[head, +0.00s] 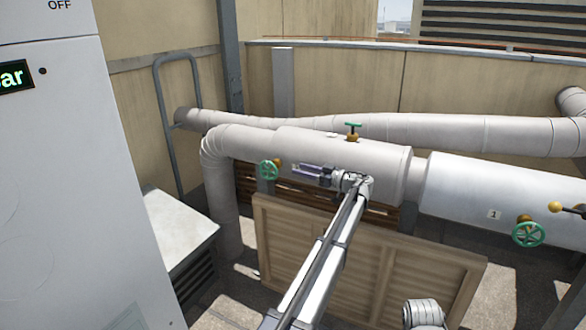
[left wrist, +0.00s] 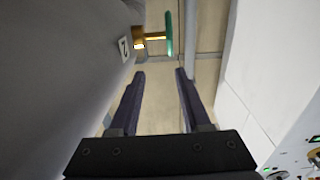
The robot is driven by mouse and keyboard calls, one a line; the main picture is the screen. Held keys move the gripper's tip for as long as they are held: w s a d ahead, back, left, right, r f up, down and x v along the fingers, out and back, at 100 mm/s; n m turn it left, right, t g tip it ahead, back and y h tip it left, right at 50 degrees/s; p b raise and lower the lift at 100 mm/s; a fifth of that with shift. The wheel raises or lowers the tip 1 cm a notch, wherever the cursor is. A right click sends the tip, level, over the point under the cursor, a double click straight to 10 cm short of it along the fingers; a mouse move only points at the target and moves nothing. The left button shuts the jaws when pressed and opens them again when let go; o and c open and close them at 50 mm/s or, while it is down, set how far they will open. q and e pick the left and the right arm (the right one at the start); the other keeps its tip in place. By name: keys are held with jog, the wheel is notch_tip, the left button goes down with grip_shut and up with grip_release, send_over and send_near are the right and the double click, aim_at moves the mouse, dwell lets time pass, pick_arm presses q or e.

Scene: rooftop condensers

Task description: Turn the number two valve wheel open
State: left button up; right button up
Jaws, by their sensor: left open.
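The number two valve wheel (head: 269,170) is a small green handwheel on a brass stem at the left end of the grey pipe section. In the left wrist view the wheel (left wrist: 168,35) shows nearly edge-on, beside a plate marked 2 (left wrist: 124,47). My left gripper (head: 297,168) is just right of the wheel in the head view, its fingers pointing left towards it. In the left wrist view the dark fingers of the left gripper (left wrist: 160,74) are apart with nothing between them, and the wheel lies beyond their tips.
Another green wheel (head: 528,235) is at right near a plate marked 1 (head: 494,215). A green-handled valve (head: 353,128) stands on top of the pipe. A white cabinet (head: 75,170) fills the left side. Wooden panels (head: 330,245) stand below the pipe.

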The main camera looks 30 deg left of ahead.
aim_at(272, 168)
pick_arm(q)
jog(key=shift+w+a+r, duration=0.1)
jog(key=shift+w+a, duration=0.05)
jog(key=shift+a, duration=1.15)
jog(key=shift+w+a+f, duration=0.1)
jog(key=shift+w+a, duration=0.05)
jog(key=shift+a, duration=1.15)
jog(key=shift+w+a+r, duration=0.1)
jog(key=shift+w+a, duration=0.05)
jog(key=shift+a, duration=1.15)
jog(key=shift+c, duration=0.2)
grip_shut()
jog(key=shift+w+a, duration=0.1)
